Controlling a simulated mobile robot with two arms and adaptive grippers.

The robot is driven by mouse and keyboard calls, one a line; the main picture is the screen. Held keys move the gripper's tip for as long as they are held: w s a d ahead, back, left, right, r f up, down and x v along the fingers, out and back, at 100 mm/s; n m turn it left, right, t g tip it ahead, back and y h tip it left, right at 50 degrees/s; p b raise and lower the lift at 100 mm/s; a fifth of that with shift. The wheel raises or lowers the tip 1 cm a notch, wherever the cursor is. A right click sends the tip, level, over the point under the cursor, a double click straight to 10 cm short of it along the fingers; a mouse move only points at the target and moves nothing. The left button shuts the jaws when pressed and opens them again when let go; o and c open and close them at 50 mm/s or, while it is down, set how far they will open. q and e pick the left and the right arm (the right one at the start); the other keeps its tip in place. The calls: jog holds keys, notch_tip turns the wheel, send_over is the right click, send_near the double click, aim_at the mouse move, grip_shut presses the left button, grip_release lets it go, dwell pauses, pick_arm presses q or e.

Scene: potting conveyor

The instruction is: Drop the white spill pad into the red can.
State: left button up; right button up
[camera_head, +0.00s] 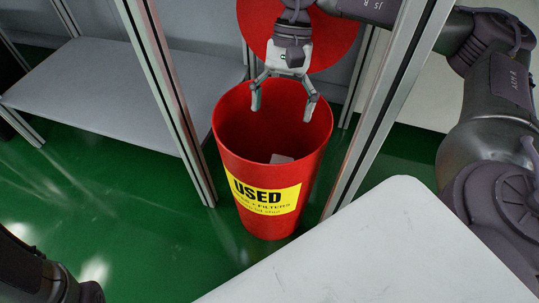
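The red can (229,166) stands on the green floor between two metal posts, with a yellow label reading "USED" on its front. Its round red lid (258,22) is raised behind the opening. The white spill pad (281,158) shows as a small pale piece inside the can, partly hidden by the front rim. My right gripper (284,105) is above the can's opening, pointing down. Its fingers are spread apart with nothing between them. My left gripper is not in view; a dark part of my own body shows at the lower left.
Metal frame posts stand left (172,105) and right (392,95) of the can, close to it. A white tabletop (385,255) fills the lower right. A grey shelf (95,85) is at the upper left. Open green floor (120,220) lies left of the can.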

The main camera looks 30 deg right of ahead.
jog(key=v, duration=1.2)
dwell(0.3)
